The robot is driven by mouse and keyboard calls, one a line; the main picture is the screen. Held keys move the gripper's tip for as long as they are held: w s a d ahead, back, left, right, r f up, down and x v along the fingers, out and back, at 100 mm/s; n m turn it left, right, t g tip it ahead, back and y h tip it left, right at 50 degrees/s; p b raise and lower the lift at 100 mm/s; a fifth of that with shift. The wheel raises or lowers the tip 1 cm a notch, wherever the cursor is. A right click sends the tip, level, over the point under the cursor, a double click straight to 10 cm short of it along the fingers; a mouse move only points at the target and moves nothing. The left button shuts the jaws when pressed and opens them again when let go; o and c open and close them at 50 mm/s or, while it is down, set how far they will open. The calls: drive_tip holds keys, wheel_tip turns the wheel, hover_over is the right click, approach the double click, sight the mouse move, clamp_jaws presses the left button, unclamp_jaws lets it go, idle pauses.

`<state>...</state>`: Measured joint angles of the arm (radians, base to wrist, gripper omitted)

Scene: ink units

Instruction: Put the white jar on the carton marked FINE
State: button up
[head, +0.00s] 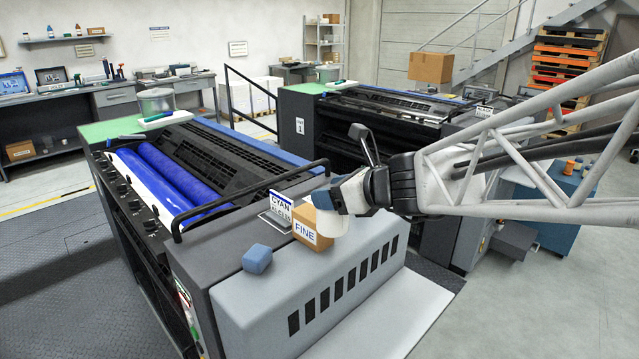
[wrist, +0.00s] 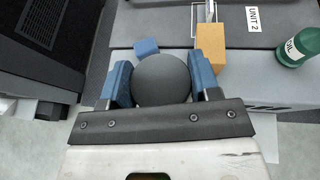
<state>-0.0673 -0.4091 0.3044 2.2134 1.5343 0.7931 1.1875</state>
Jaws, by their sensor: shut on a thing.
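My gripper (head: 330,198) is shut on the white jar (head: 332,223), with the blue fingers on either side of it. In the wrist view my gripper (wrist: 162,84) holds the jar by its round dark top (wrist: 162,80). The tan carton marked FINE (head: 305,228) stands on the grey press housing. In the head view the jar overlaps the carton's right side. In the wrist view the carton (wrist: 211,48) is beyond the jar and to its right, not under it. Whether jar and carton touch, I cannot tell.
A blue block (head: 257,259) lies on the housing left of the carton; it shows in the wrist view too (wrist: 146,47). A CYAN sign (head: 281,205) stands behind the carton. A green OIL bottle (wrist: 294,50) is at the right in the wrist view.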

drive_tip(key=shift+s, duration=0.35)
drive_tip(key=shift+f, duration=0.1)
drive_tip(key=w+a+f, duration=0.1)
drive_tip(key=w+a, duration=0.3)
drive_tip(key=w, duration=1.1)
drive_tip(key=shift+w+a+f, duration=0.2)
drive_tip(key=shift+f, duration=0.15)
drive_tip(key=shift+f, duration=1.6)
drive_tip(key=shift+f, duration=0.15)
drive_tip(key=o, duration=1)
